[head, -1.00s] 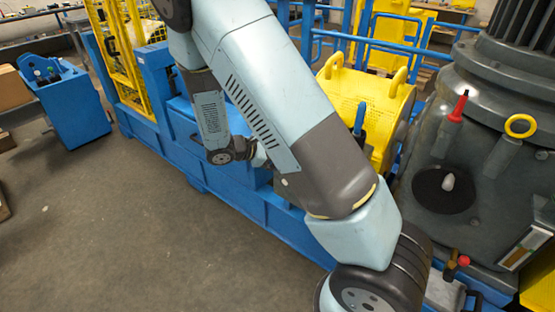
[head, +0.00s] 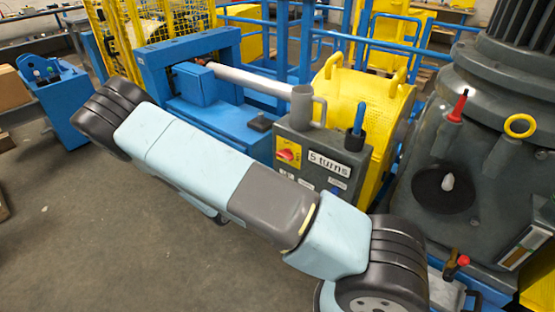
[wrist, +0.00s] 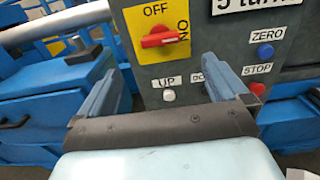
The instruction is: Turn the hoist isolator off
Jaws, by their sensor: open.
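The hoist isolator is a red rotary knob (wrist: 162,37) on a yellow plate marked OFF above and ON at the right side. Its handle lies roughly sideways, in line with ON. It also shows in the head view as a small red knob (head: 290,154) on the grey control box (head: 340,145). My gripper (wrist: 162,68) is open and empty in the wrist view. Its two fingers stand apart, below the knob and to either side, and appear clear of it. In the head view my arm hides the gripper.
Below the isolator are a white UP button (wrist: 169,95), a partly hidden DOWN label, a blue ZERO button (wrist: 265,50) and a red STOP button (wrist: 257,88). A "5 turns" label (head: 328,163) sits beside it. A yellow guard (head: 365,100) stands behind the box.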

